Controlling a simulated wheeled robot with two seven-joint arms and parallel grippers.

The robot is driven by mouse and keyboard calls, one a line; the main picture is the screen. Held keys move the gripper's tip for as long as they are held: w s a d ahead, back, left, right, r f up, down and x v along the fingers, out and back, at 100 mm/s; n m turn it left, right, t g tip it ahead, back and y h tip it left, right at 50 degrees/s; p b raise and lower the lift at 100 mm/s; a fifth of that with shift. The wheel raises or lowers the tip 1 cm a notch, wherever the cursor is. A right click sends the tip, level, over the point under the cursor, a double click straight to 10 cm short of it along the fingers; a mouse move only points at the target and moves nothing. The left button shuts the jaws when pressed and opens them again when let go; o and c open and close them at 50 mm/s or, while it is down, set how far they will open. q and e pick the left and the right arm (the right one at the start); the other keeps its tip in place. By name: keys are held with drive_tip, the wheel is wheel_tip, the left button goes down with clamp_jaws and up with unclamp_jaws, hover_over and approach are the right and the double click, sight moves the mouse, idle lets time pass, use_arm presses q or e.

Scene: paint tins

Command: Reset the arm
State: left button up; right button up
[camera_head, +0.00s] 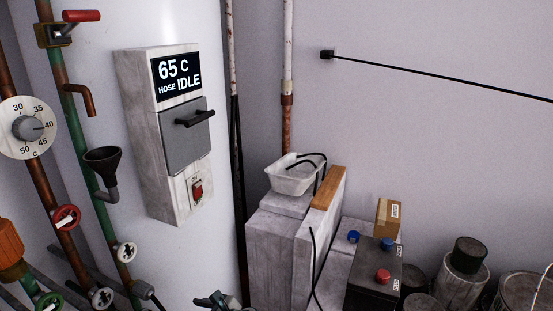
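My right gripper is not in view.
A control box (165,130) reading "65 C HOSE IDLE" is on the white tank. Pipes with valves (66,218) and a dial (28,128) stand left. A white basin (296,174), a dark box (375,276) with a red knob and several tins (464,275) stand right.

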use_arm(q)
drive_tip(key=s+d+f+n+h, duration=0.25)
drive_tip(key=s+f, duration=0.25)
drive_tip(key=f, duration=0.4)
drive_tip(key=s+d+f+n+h, duration=0.1)
drive_tip(key=s+f+n+h, duration=0.2)
drive_tip(key=f, duration=0.7)
drive_tip(key=s+d+f+n+h, duration=0.1)
drive_tip(key=s+d+f+h, duration=0.1)
drive_tip(key=s+f, duration=0.55)
drive_tip(key=s+f+n+h, duration=0.2)
drive_tip(key=s+f+n, duration=0.4)
drive_tip(key=s, duration=0.3)
drive_tip(key=s+d+f+n+h, duration=0.1)
drive_tip(key=s+f+n+h, duration=0.1)
drive_tip(key=s+f+n, duration=0.4)
drive_tip(key=s+n, duration=0.1)
drive_tip(key=s, duration=0.1)
drive_tip(key=shift+s+d+t+h, duration=0.25)
drive_tip(key=shift+s+t+h, duration=0.05)
drive_tip(key=shift+s+h, duration=0.05)
